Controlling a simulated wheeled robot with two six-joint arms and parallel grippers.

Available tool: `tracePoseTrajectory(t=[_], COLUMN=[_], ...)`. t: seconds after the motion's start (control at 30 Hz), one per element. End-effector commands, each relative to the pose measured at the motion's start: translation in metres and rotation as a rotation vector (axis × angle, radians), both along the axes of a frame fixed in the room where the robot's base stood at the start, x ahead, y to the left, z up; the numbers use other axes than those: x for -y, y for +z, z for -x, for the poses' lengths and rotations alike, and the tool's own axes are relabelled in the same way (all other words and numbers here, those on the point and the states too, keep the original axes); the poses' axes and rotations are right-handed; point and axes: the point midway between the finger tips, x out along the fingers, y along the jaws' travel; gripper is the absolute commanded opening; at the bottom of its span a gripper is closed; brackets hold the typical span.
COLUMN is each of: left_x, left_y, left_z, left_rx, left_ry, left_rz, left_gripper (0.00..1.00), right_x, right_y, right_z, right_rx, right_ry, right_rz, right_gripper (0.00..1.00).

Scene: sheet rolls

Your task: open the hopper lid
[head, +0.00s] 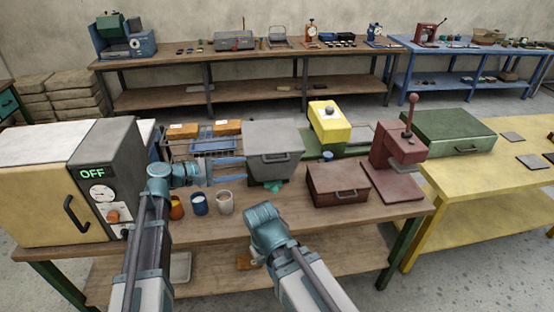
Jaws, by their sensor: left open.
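A grey hopper-like box (272,158) with a closed, sloped grey lid (273,135) stands at the middle of the wooden bench.
An orange cup, a blue cup (198,204) and a pale cup (225,202) stand below my left gripper. A machine reading OFF (100,172) stands left; a red-brown box (337,184) and press (398,158) stand right.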

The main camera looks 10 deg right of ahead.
Motion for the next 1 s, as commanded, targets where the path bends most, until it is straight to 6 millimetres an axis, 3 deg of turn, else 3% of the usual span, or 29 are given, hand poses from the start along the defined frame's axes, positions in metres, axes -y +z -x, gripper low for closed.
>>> tracePoseTrajectory(t=[0.27, 0.8, 1.0], left_x=[0.005, 0.097, 0.118], left_y=[0.001, -0.021, -0.025], left_z=[-0.005, -0.037, -0.044], left_rx=[-0.003, -0.002, -0.002], left_ry=[0.007, 0.003, 0.006], left_rz=[0.018, 0.016, 0.016], left_gripper=[0.47, 0.47, 0.47], right_x=[0.0, 0.0, 0.0], right_y=[-0.002, -0.024, -0.028], right_z=[0.0, 0.0, 0.0], right_rx=[0.0, 0.0, 0.0], right_ry=[0.0, -0.001, -0.001], right_rz=[0.0, 0.0, 0.0], right_gripper=[0.0, 0.0, 0.0])
